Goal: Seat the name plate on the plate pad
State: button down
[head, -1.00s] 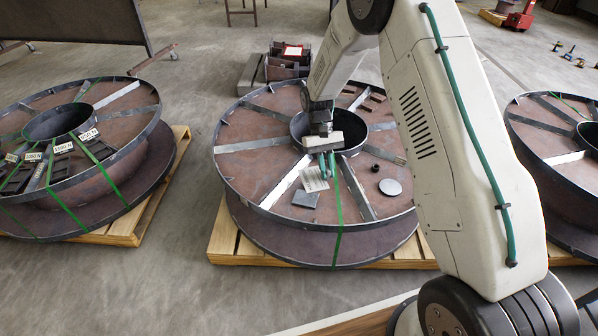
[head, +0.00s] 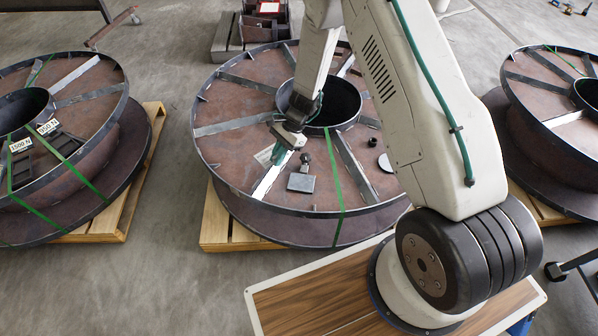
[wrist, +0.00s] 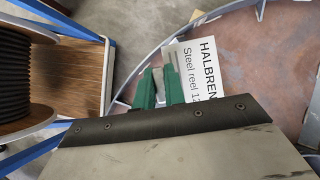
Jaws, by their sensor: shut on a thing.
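The name plate (wrist: 205,72) is a white plate with black lettering reading "HALBREN" and "Steel reel" in the wrist view. In the head view its pale face (head: 264,155) shows at the left of my gripper (head: 283,152), over the front left of the middle reel. My gripper's green fingers (wrist: 160,87) are shut on the plate's edge. A grey square (head: 301,183), which looks like the plate pad, lies on the reel's top to the right and nearer the camera. The plate is apart from this square. I cannot tell the plate's height above the reel.
The middle reel (head: 226,166) has raised radial bars, a rim and a green strap. A dark knob (head: 305,158) stands just behind the square. Other reels stand on both sides.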

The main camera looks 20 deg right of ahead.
jog(key=s+d+f+m+t, duration=0.2)
jog(key=d+f+m+t, duration=0.3)
jog(key=f+m, duration=0.4)
jog(key=shift+s+d+f+m+t+h, duration=0.15)
jog(key=shift+s+d+m+t+h, duration=0.25)
jog(key=shift+d, duration=0.4)
jog(key=shift+w, duration=0.15)
jog(key=shift+f, duration=2)
jog(key=shift+f, duration=1.5)
dwell(1.0)
dwell(0.4)
jog(key=c, duration=1.4)
grip_release()
